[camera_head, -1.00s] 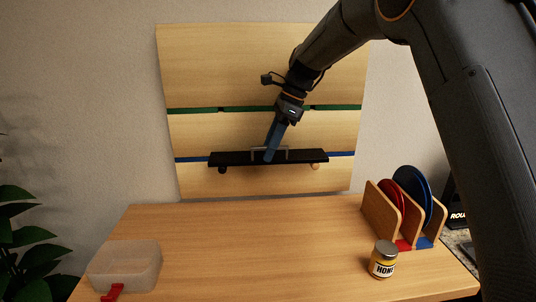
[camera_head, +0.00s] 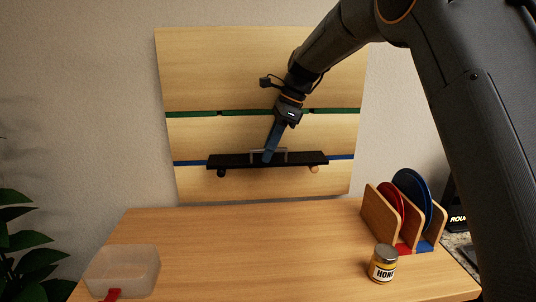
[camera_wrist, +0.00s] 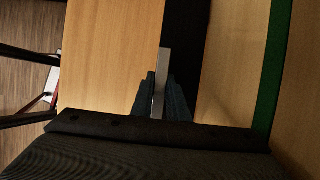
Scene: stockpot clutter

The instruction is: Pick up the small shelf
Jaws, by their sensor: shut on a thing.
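The small shelf (camera_head: 225,161) is a black board with a grey metal handle (camera_head: 284,153) on top. It is level in front of the wooden wall panel, at the height of the blue strip. Two round pegs, one dark and one light wood, show under it. My gripper (camera_head: 268,156) reaches down from the upper right and is shut on the handle. In the wrist view the fingertips (camera_wrist: 160,97) close around the grey handle bar (camera_wrist: 163,75), with the black shelf (camera_wrist: 213,70) beside it. I cannot tell whether the shelf touches the panel or pegs.
The wooden panel (camera_head: 240,70) has green and blue strips. The table (camera_head: 240,250) below is clear in the middle. A clear box (camera_head: 125,268) stands at left, a honey jar (camera_head: 382,266) at right, and a rack (camera_head: 378,216) with red and blue plates behind the jar.

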